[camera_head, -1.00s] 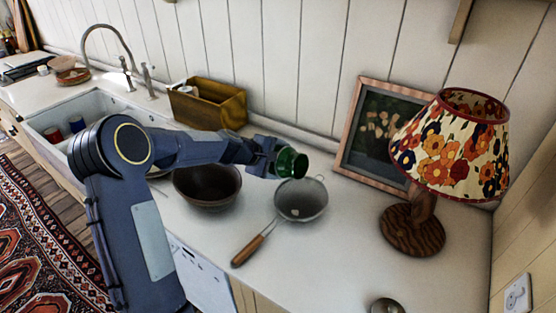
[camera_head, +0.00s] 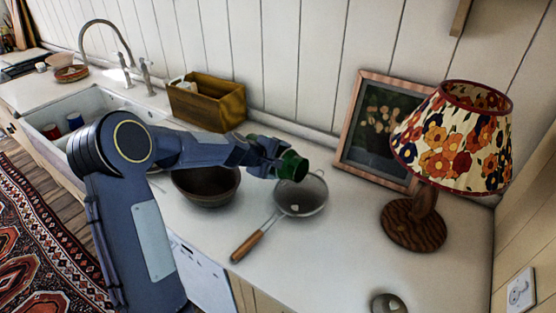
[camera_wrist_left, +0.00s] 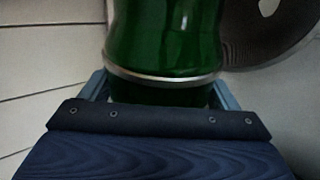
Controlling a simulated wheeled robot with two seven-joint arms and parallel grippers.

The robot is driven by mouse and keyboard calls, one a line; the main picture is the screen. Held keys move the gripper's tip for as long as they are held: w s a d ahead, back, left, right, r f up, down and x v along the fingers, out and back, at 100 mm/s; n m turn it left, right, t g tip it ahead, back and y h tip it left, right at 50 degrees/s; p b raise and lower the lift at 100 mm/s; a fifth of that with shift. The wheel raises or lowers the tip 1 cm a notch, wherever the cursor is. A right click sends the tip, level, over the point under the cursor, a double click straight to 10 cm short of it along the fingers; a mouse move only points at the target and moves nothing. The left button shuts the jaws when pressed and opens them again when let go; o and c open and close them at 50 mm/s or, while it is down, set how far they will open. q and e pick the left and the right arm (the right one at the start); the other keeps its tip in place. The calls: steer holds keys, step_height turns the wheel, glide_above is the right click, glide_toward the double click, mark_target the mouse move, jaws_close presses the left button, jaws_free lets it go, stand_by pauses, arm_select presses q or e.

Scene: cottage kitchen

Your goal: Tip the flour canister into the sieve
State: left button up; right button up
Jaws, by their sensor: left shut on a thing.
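The green flour canister (camera_head: 291,166) is in my left gripper (camera_head: 268,160), held tilted with its open end toward the right, over the back left part of the sieve. In the left wrist view the canister (camera_wrist_left: 165,40) fills the space between the two fingers (camera_wrist_left: 165,92). The sieve (camera_head: 300,198) lies on the counter with its wooden handle toward the front left. A small pale patch shows in its mesh. The canister's inside is too dark to read. My right gripper is not in view.
A dark brown bowl (camera_head: 207,188) stands left of the sieve, under my left forearm. A wooden box (camera_head: 207,104), a framed picture (camera_head: 377,130) and a flowered lamp (camera_head: 452,140) stand behind and to the right. The front right counter (camera_head: 335,260) is mostly clear, with a small round metal object (camera_head: 387,304) at its edge.

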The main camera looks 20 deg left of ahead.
mark_target(286, 160)
arm_select(q)
steer(key=shift+d+f+m+y+b, duration=0.2)
steer(key=shift+f+m+y+b, duration=0.1)
steer(key=shift+f+y, duration=0.1)
steer(key=shift+d+m+t+y, duration=0.25)
steer(key=shift+m+t+y, duration=0.05)
steer(key=shift+y, duration=0.1)
steer(key=shift+s+d+r+y+p, duration=0.1)
steer(key=shift+r+y+p, duration=0.1)
steer(key=shift+y+p, duration=0.1)
steer(key=shift+d+r+m+p, duration=0.15)
steer(key=shift+r+m+p, duration=0.1)
steer(key=shift+m+p, duration=0.1)
steer(key=shift+s+d+r+m+t+y+p, duration=0.2)
steer(key=shift+d+r+m+t+y+p, duration=0.4)
steer(key=shift+y+p, duration=0.45)
stand_by(1.7)
